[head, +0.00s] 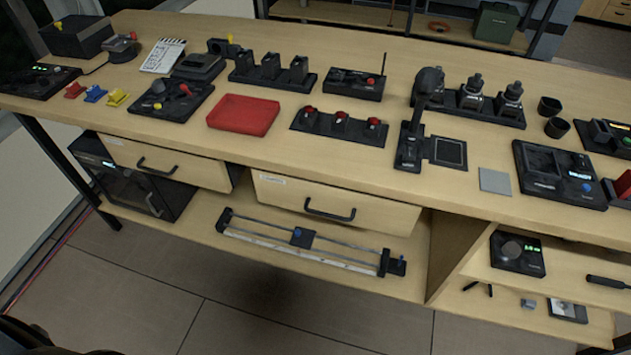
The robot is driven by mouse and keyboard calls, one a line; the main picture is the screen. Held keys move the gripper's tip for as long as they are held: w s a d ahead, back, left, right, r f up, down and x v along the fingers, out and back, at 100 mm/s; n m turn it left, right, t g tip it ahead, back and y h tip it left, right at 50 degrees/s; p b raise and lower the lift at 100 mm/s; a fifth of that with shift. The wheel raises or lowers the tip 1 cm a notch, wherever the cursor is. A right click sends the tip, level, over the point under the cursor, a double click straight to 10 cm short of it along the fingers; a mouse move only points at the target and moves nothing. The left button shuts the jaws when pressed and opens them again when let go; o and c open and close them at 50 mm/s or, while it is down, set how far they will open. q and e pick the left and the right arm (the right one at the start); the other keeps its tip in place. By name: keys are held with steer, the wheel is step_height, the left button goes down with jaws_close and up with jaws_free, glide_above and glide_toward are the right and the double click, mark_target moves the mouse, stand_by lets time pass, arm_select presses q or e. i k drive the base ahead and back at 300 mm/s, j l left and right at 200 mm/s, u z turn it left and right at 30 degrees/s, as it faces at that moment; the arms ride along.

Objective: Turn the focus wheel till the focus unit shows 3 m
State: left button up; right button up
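A black unit with a round grey wheel (512,250) and a small lit green display (532,248) sits on the upper right shelf below the bench top. It looks like the focus unit (520,267), but its label and the reading on its display are too small to make out. Other black units with lit displays stand on the bench, so I cannot be sure which is the focus unit. Neither of my grippers is in view, and nothing is touching the unit.
The long wooden bench top (300,170) holds several black devices, a red pad (243,115) and a grey square (495,181). Two closed drawers and a slider rail (300,238) are below. A dark-handled tool (608,283) lies right of the wheel unit. The floor in front is clear.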

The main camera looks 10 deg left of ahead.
mark_target(511, 250)
steer(key=z, duration=1.25)
